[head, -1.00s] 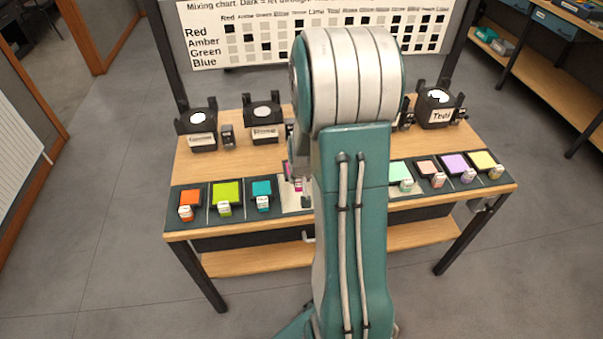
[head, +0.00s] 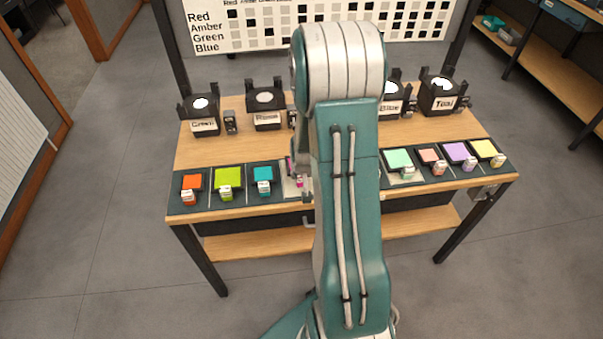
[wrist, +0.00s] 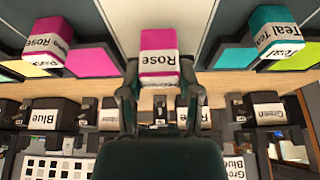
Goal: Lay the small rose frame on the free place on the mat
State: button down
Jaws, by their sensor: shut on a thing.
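My gripper (wrist: 160,74) is shut on the rose-labelled block (wrist: 158,42) of the small rose frame, with one finger on each side. The rest of this frame is hard to make out. In the head view the magenta block (head: 299,182) shows beside my arm, over a pale place (head: 290,191) on the dark mat (head: 236,199). I cannot tell whether the frame touches the mat. In the wrist view another magenta frame (wrist: 95,60) with a rose-labelled block (wrist: 47,42) lies to the left. A teal frame (wrist: 297,57) lies to the right.
Orange (head: 191,181), lime (head: 228,177) and teal frames lie left of my arm. Mint (head: 398,158), salmon, lavender and yellow frames lie right. Labelled lamps, including Green (head: 204,112) and Teal (head: 441,93), stand behind on the table. My arm hides the mat's middle.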

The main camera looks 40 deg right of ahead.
jog(key=shift+f, duration=1.2)
dwell(0.3)
jog(key=shift+c, duration=1)
grip_release()
jog(key=w+d+r+v, duration=0.1)
jog(key=w+v, duration=0.1)
jog(key=v, duration=1.6)
jog(key=shift+r, duration=0.2)
jog(key=shift+w+d, duration=0.1)
jog(key=shift+d, duration=0.05)
